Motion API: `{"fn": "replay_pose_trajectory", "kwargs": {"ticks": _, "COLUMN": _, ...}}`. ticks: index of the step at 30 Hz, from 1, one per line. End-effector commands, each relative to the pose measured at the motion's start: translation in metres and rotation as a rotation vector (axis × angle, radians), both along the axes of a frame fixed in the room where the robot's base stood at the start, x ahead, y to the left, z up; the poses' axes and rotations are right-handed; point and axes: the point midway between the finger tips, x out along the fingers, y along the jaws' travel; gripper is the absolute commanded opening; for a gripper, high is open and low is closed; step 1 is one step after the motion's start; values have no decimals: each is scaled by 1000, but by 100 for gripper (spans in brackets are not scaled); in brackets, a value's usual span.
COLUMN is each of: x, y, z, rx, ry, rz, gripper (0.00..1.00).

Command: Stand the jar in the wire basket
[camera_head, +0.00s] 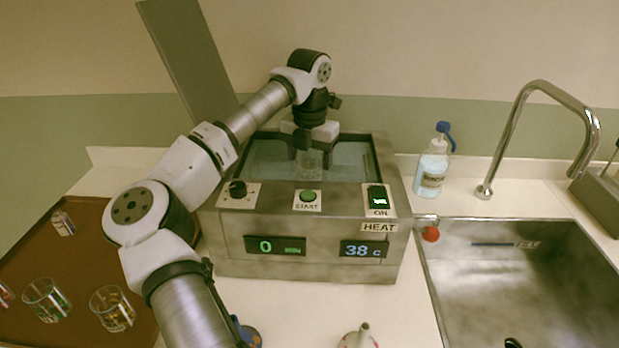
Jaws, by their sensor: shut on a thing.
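My gripper (311,158) points straight down over the tank of the steel bath machine (232,222). It is shut on a clear glass jar (309,168), which looks upright between the fingers. The jar is at the tank opening, and its lower part is hard to make out against the water (270,165). I cannot make out the wire basket clearly. I cannot tell whether the jar touches anything below it.
The lid (190,60) stands open behind the bath. A brown tray (75,235) with several glass jars lies at left. A wash bottle (433,165), a curved faucet (540,90) and a sink (520,275) are at right.

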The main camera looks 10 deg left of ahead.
Motion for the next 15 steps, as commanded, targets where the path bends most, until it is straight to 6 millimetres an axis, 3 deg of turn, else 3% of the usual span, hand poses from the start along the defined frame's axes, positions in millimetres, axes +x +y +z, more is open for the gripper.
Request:
{"fn": "replay_pose_trajectory", "kwargs": {"ticks": 5, "x": 0, "y": 0, "z": -12, "rx": -1, "ry": 1, "rz": 0, "gripper": 37}}
{"fn": "replay_pose_trajectory", "kwargs": {"ticks": 12, "x": -1, "y": 0, "z": -44, "rx": -1, "ry": 1, "rz": 0, "gripper": 37}}
{"fn": "replay_pose_trajectory", "kwargs": {"ticks": 15, "x": 0, "y": 0, "z": -46, "rx": 0, "ry": 0, "rz": 0, "gripper": 37}}
